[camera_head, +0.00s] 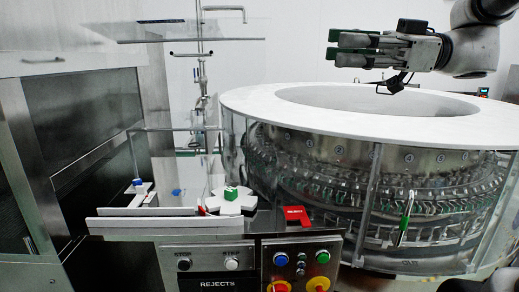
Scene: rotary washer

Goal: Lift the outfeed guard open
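A clear panel (185,30), which looks like the outfeed guard, is held nearly level high above the outfeed at the upper left. A thin bar handle (191,54) shows just under its front edge. My gripper (335,47) is at the upper right, above the washer's white rim, with its green-padded fingers pointing left. The fingers look apart with nothing between them. The gripper is well to the right of the panel and does not touch it. The panel's hinge side cannot be made out clearly.
The round washer (245,100) with its wide white rim fills the right. A white star wheel (231,201) and white rails (145,224) lie on the outfeed deck. A control panel (300,262) stands in front. A steel cabinet (70,120) is at left. Air between gripper and panel looks clear.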

